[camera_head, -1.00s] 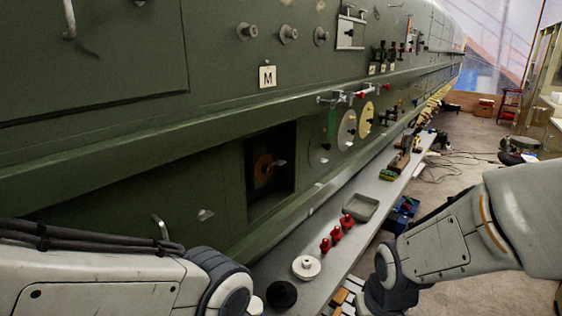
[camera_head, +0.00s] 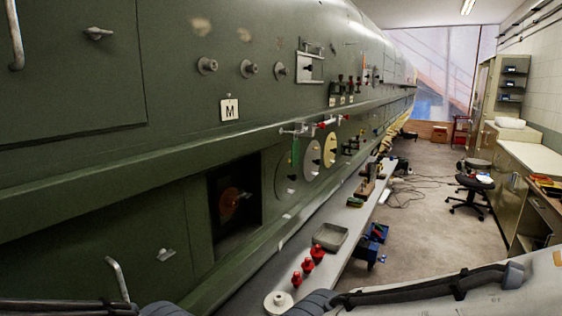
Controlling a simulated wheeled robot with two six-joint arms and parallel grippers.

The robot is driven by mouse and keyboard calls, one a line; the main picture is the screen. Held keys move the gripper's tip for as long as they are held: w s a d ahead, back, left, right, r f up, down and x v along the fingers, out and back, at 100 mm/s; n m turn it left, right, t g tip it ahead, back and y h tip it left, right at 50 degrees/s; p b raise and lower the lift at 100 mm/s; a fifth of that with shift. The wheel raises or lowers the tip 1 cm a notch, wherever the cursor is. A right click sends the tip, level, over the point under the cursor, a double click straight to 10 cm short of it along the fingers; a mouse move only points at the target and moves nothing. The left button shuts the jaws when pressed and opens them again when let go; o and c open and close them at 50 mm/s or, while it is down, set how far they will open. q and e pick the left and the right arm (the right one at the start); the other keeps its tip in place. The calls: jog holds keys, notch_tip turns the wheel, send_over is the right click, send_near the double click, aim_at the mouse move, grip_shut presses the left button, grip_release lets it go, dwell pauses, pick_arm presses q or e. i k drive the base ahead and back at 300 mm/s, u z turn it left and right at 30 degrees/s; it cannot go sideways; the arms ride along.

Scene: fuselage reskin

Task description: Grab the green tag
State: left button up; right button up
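The green tag (camera_head: 295,151) hangs upright from a small metal bracket on the green fuselage side, near the middle of the head view. It is a narrow green strip beside a grey disc (camera_head: 287,178). My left arm shows only at the bottom left edge and my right arm at the bottom right. Neither gripper is in view, so I cannot see their fingers. Both visible arm parts are well apart from the tag.
A square recess (camera_head: 235,203) opens left of the tag. Open floor (camera_head: 425,235), a chair (camera_head: 472,185) and a counter lie right.

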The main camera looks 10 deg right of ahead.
aim_at(296, 144)
jog(key=z, duration=1.8)
jog(key=i, duration=0.85)
jog(key=u, duration=2.7)
